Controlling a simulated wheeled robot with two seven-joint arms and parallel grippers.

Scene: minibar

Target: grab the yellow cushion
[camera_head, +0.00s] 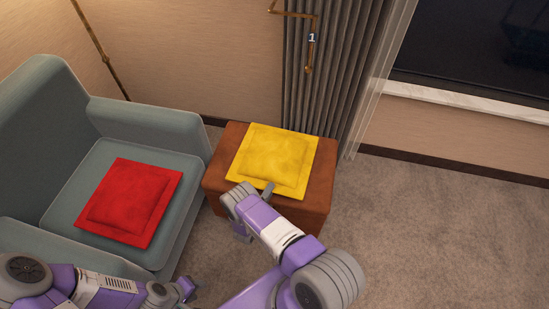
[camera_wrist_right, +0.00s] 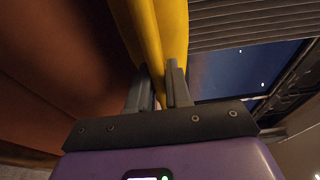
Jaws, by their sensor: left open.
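The yellow cushion (camera_head: 273,158) lies on a brown, box-shaped ottoman (camera_head: 310,208) beside the armchair. My right gripper (camera_head: 262,192) is at the cushion's front edge, with one finger showing over it. In the right wrist view the yellow cushion (camera_wrist_right: 162,30) runs down between the two close-set fingers of my right gripper (camera_wrist_right: 160,80) and fills the gap, so they look shut on its edge. The cushion still seems to rest on the ottoman. My left gripper (camera_head: 182,290) is open and empty at the bottom, in front of the armchair; its fingers show only in part.
A grey-green armchair (camera_head: 150,127) with a red cushion (camera_head: 132,201) on its seat stands at the left. A grey curtain (camera_head: 328,85) hangs close behind the ottoman. A window (camera_head: 475,45) is at the upper right. The carpet (camera_head: 430,235) at the right is clear.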

